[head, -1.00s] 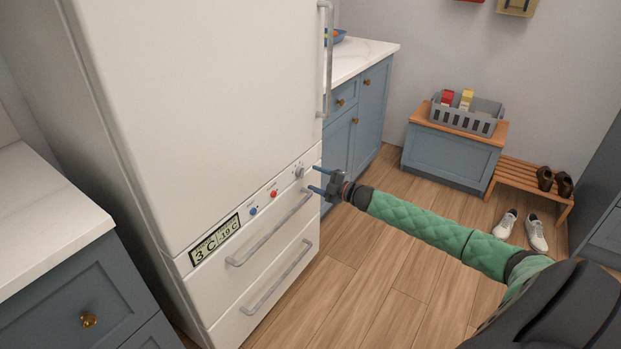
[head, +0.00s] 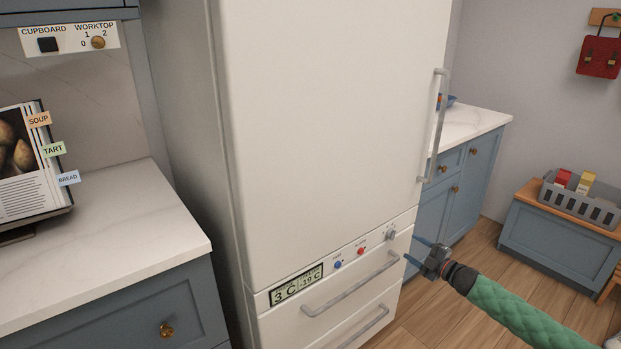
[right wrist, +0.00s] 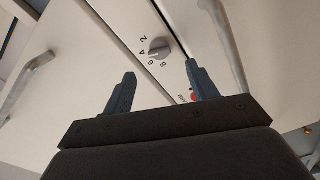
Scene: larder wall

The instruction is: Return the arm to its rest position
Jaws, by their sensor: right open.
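My right gripper (head: 419,254) is open and empty in front of the fridge's control strip, at its right end. My green-sleeved right arm comes in from the lower right. In the right wrist view the two dark fingers of my right gripper (right wrist: 160,88) stand apart, with a grey dial (right wrist: 159,48) marked with numbers beyond the gap between them. The dial also shows in the head view (head: 390,235), just above and left of the fingertips. Any contact with the fridge cannot be told. My left gripper is not in view.
The tall white fridge (head: 325,120) stands shut, with a display (head: 297,285), blue button (head: 338,265) and red button (head: 361,251). A worktop (head: 100,255) with an open cookbook (head: 25,165) is at left. A grey crate (head: 580,208) sits on a bench at right.

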